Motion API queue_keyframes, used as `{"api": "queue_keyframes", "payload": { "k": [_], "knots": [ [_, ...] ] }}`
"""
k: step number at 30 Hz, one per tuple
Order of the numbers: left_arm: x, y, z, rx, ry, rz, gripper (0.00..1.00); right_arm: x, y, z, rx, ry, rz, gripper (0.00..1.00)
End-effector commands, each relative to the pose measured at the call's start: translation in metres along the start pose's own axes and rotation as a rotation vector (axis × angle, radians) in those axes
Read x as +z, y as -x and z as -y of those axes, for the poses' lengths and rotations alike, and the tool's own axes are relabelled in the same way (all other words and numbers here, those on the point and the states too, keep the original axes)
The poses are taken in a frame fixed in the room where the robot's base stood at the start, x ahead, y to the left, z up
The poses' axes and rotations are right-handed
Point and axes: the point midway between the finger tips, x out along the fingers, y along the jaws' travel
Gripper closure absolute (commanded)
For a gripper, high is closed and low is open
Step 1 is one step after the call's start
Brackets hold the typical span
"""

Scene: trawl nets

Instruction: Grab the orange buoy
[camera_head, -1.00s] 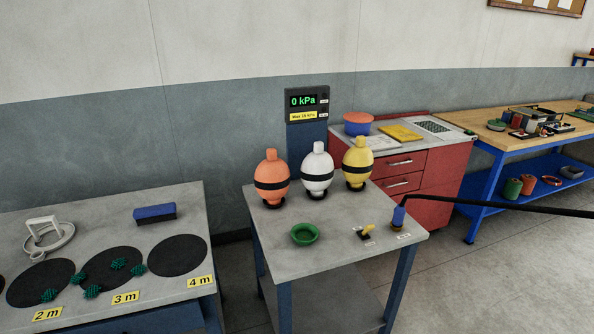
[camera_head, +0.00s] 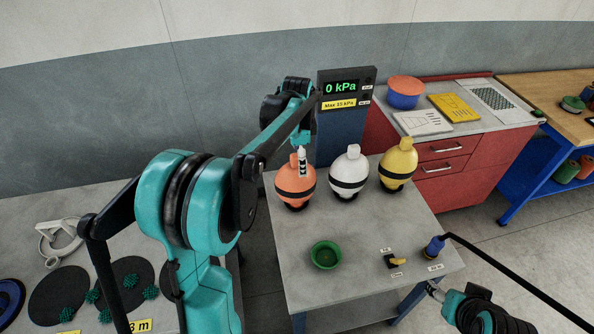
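The orange buoy (camera_head: 295,187) with a black band stands upright on a dark ring at the back left of the middle table. It is the leftmost of three, beside the white buoy (camera_head: 348,177) and the yellow buoy (camera_head: 397,167). My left gripper (camera_head: 302,163) points down at the orange buoy's top, its pale fingers overlapping the neck in view. I cannot tell whether they touch it or how far they are apart. My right gripper (camera_head: 433,290) is low at the right, by the table's front right edge, away from the buoys; its finger opening is unclear.
A green bowl (camera_head: 326,255), a small yellow-handled valve (camera_head: 395,261) and a blue hose fitting (camera_head: 434,247) lie on the middle table (camera_head: 365,225). A pressure display (camera_head: 341,88) stands behind the buoys. A red cabinet (camera_head: 445,160) is at the right.

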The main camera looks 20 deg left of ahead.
Motion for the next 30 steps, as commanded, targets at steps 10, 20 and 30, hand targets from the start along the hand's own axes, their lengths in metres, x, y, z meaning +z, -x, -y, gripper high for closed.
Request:
{"api": "queue_keyframes", "payload": {
  "k": [10,20,30],
  "knots": [
    [0.007,-0.016,0.066,0.133,-0.29,0.033,0.19,-0.035,0.049,0.0,0.0,0.0,0.0,0.41],
    [0.009,-0.051,0.065,0.142,-0.312,0.033,0.19,-0.032,0.045,0.0,0.0,0.0,0.0,0.41],
    [0.005,-0.095,0.06,0.141,-0.31,0.033,0.19,-0.029,0.041,0.0,0.0,0.0,0.0,0.41]
  ]
}}
